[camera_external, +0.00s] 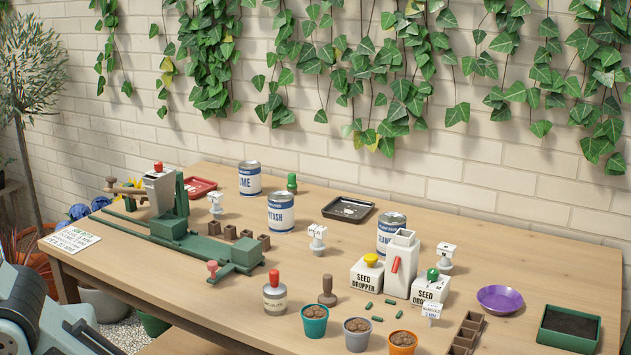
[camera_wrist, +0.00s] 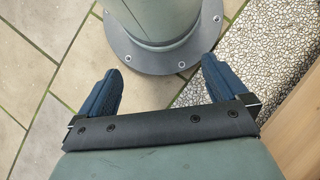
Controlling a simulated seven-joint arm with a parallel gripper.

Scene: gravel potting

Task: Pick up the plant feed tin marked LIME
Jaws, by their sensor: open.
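The LIME tin (camera_external: 249,179) stands upright at the back of the table, left of centre. It is silver with a white and blue label, and the letters "IME" show. A similar tin (camera_external: 281,214), with "TASH" readable, stands in front and to its right. A third tin (camera_external: 391,230) stands farther right, partly behind a white dispenser. My gripper (camera_wrist: 162,68) is open and empty in the wrist view, with its two blue fingers wide apart above the paved floor. It is far from the LIME tin. In the external view my arm is at the lower left, off the table.
A green rail device (camera_external: 170,233) lies along the table's left part, in front of the LIME tin. A red tray (camera_external: 199,188) is left of the tin and a green bottle (camera_external: 292,183) right. The ivy-hung wall is close behind. The table's right rear is mostly clear.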

